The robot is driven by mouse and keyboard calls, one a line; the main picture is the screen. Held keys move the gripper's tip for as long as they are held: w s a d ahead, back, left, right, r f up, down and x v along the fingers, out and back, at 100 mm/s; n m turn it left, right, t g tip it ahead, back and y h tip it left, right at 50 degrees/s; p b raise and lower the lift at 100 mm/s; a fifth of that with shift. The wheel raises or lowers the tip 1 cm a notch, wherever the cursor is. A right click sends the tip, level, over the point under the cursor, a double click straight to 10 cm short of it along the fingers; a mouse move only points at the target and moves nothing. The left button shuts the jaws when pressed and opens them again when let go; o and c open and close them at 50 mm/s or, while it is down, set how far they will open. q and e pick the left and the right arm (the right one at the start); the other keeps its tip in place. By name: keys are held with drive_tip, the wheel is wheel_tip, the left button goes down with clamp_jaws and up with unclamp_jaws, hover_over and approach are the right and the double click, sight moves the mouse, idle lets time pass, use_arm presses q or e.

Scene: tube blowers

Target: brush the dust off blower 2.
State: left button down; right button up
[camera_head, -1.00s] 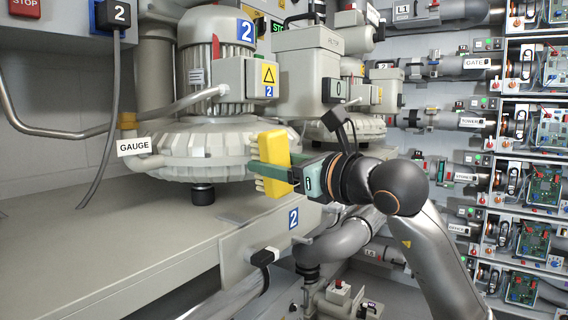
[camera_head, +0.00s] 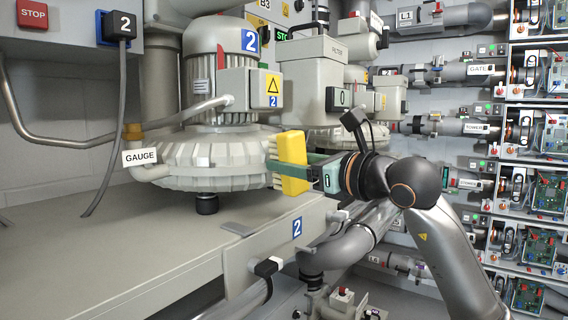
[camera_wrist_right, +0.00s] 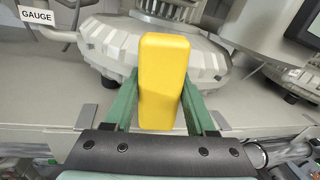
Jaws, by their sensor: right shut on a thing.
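Blower 2 (camera_head: 212,155) is a grey-white ribbed round housing with a finned motor on top, marked with a blue 2 plate. It stands on a grey bench, and its housing also shows in the right wrist view (camera_wrist_right: 108,42). My right gripper (camera_head: 292,164) is shut on a yellow brush (camera_head: 293,150), held upright with pale bristles toward the blower's right rim. The bristles are at or very near the rim; I cannot tell if they touch. In the right wrist view the yellow back of the brush (camera_wrist_right: 163,80) sits between the green fingers. No dust can be made out. My left gripper is not in view.
The bench top (camera_head: 110,240) is clear at the left front. A GAUGE label (camera_head: 140,156) and pipe sit at the blower's left. A grey box (camera_head: 312,80) and a second blower stand behind the brush. Racks of circuit boards (camera_head: 540,130) fill the right wall.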

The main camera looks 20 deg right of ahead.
sight(262, 162)
drive_tip(key=shift+w+d, duration=0.45)
drive_tip(key=shift+d, duration=0.4)
drive_tip(key=shift+w+d, duration=0.45)
drive_tip(key=shift+d, duration=0.35)
drive_tip(key=shift+s, duration=0.1)
drive_tip(key=shift+s+a, duration=0.25)
drive_tip(key=shift+a, duration=0.35)
drive_tip(key=shift+s+a+b, duration=0.15)
drive_tip(key=shift+s+a, duration=0.3)
drive_tip(key=shift+a, duration=0.45)
drive_tip(key=shift+s+a+b, duration=0.2)
drive_tip(key=shift+s+a, duration=0.2)
drive_tip(key=shift+a, duration=0.5)
drive_tip(key=shift+s+a+b, duration=0.15)
drive_tip(key=shift+s+a, duration=0.3)
drive_tip(key=shift+a, duration=0.45)
drive_tip(key=shift+s+d+f+b, duration=0.1)
drive_tip(key=shift+s+d+b, duration=0.15)
drive_tip(key=shift+s+b, duration=0.3)
drive_tip(key=shift+b+v, duration=0.7)
drive_tip(key=shift+v, duration=1.65)
drive_tip(key=shift+s+d, duration=0.1)
